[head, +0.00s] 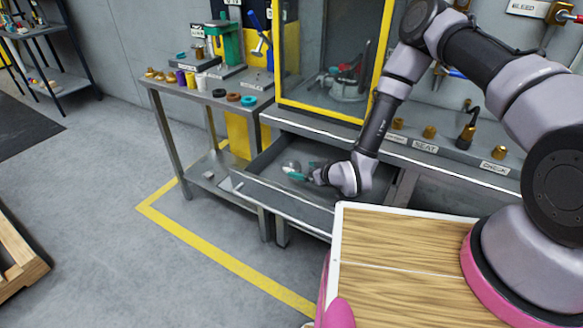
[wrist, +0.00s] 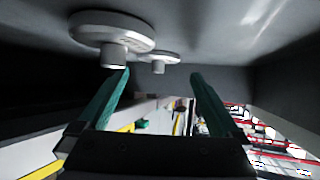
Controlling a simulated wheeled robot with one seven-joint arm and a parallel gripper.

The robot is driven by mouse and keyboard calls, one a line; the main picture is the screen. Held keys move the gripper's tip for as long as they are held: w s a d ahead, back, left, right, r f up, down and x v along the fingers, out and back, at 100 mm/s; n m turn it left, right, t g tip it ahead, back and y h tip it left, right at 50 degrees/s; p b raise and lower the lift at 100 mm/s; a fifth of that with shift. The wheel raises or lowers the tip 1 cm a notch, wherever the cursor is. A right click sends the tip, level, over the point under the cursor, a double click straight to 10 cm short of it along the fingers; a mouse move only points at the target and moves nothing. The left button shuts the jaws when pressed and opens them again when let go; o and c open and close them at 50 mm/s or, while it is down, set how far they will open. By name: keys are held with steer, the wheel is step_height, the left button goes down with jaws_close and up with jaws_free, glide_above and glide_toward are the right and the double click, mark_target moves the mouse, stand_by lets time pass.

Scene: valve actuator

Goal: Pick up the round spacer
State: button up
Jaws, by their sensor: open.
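My gripper (head: 299,177) reaches into the open grey drawer (head: 290,206), its teal fingers low inside. In the wrist view my gripper (wrist: 160,74) is open, with nothing held between its fingers. Two pale grey round discs with short central stubs show in the wrist view: a larger, nearer disc (wrist: 112,29) beside the left fingertip and a smaller, farther disc (wrist: 157,57) beyond the gap between the fingertips. I cannot tell which is the round spacer. In the head view a grey round piece (head: 290,165) lies in the drawer near my fingers.
The drawer walls surround my gripper closely. A yellow-framed cabinet (head: 329,110) stands above the drawer. A side table (head: 197,92) at left holds several rings and cups. Brass fittings (head: 466,131) stand on the counter at right. Open floor lies left of the yellow line.

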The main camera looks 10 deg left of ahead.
mark_target(293, 166)
steer(key=x, duration=0.5)
steer(key=shift+w+a, duration=0.25)
steer(key=shift+w, duration=0.1)
steer(key=c, duration=1.2)
steer(key=shift+o, duration=0.2)
steer(key=shift+r, duration=0.1)
